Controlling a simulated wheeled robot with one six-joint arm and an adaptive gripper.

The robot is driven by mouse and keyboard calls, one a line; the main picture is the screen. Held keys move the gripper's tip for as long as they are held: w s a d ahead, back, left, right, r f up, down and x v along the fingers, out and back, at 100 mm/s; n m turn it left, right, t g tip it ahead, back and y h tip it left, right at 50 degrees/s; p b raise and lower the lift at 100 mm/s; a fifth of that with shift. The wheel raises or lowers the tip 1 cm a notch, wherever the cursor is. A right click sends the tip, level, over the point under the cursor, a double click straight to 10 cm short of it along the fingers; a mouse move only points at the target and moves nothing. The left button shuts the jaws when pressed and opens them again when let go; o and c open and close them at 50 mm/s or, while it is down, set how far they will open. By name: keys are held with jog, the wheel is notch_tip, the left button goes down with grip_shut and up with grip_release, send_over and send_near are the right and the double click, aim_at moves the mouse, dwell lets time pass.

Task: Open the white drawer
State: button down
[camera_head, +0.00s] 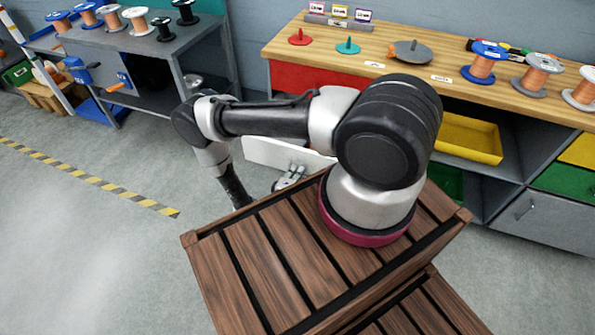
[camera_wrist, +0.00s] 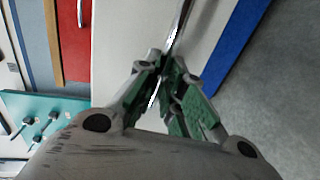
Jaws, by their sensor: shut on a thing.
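The white drawer (camera_head: 262,152) is low in the wooden-topped workbench, below a red drawer front, and my arm hides part of it. Its pale front (camera_wrist: 115,40) fills the upper middle of the wrist view. A thin metal handle (camera_wrist: 182,18) runs up from between my fingers. My gripper (camera_head: 290,178) is at the drawer front in the head view. In the wrist view my gripper (camera_wrist: 170,82) has its green-padded fingers closed around the handle. I cannot tell how far the drawer stands out.
The workbench top (camera_head: 440,65) holds wire spools and discs. A yellow bin (camera_head: 468,138) sits on a shelf to the right, near a grey drawer (camera_head: 540,215). Another bench (camera_head: 150,45) stands at the left. The grey floor (camera_head: 100,250) at the left is clear.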

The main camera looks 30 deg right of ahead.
jog(key=c, duration=1.5)
grip_release()
jog(key=shift+f, duration=0.2)
jog(key=v, duration=0.7)
jog(key=shift+s+a+r, duration=0.1)
jog(key=shift+a+r, duration=0.05)
